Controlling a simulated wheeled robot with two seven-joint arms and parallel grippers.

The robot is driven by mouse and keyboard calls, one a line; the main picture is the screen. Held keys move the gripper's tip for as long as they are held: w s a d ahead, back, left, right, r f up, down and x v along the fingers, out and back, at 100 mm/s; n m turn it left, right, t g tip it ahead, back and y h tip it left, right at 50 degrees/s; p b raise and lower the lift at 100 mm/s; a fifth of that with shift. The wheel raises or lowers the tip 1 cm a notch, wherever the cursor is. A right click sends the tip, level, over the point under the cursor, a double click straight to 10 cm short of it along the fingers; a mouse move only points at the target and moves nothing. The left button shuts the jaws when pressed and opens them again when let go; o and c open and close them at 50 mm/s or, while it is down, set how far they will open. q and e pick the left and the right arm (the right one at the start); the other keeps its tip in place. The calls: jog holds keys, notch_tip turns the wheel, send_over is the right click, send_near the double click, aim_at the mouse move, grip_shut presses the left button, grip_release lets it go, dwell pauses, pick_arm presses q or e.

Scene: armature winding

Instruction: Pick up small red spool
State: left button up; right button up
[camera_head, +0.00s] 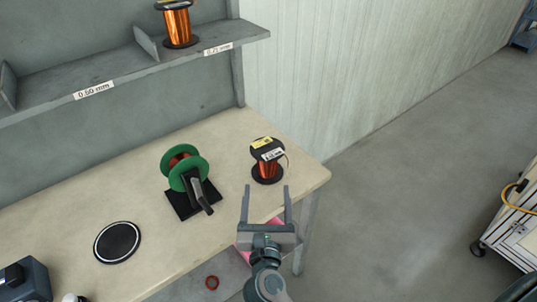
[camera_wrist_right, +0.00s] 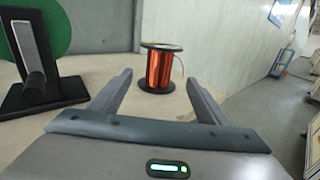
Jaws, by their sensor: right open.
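The small red spool (camera_head: 267,168) stands upright near the right end of the workbench. It has black flanges, red copper wire, and a yellow label and a white label on top. It also shows in the right wrist view (camera_wrist_right: 160,68), ahead of and between my fingers. My right gripper (camera_head: 266,192) is open and empty, just short of the spool on the near side, with its fingers pointing at it. In the right wrist view the fingers (camera_wrist_right: 158,82) are spread wide and apart from the spool. My left gripper is not in view.
A green spool (camera_head: 178,166) on a black stand with a crank is left of the red spool. A round black disc (camera_head: 117,242) lies farther left on the workbench (camera_head: 75,202). An orange wire spool (camera_head: 177,25) stands on the shelf (camera_head: 120,68) above. The bench's right edge is close.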

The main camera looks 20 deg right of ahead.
aim_at(267, 165)
jog(key=shift+w+r, duration=0.1)
jog(key=shift+w, duration=0.25)
jog(key=shift+s+r, duration=0.1)
jog(key=shift+s, duration=0.05)
jog(key=shift+w+d, duration=0.15)
jog(key=shift+w, duration=0.35)
jog(key=p+x, duration=0.1)
jog(key=x, duration=0.6)
jog(key=shift+r+p, duration=0.15)
jog(key=shift+p, duration=0.15)
jog(key=x, duration=0.3)
jog(key=shift+w, duration=0.2)
jog(key=shift+w+d, duration=0.15)
jog(key=shift+w, duration=0.15)
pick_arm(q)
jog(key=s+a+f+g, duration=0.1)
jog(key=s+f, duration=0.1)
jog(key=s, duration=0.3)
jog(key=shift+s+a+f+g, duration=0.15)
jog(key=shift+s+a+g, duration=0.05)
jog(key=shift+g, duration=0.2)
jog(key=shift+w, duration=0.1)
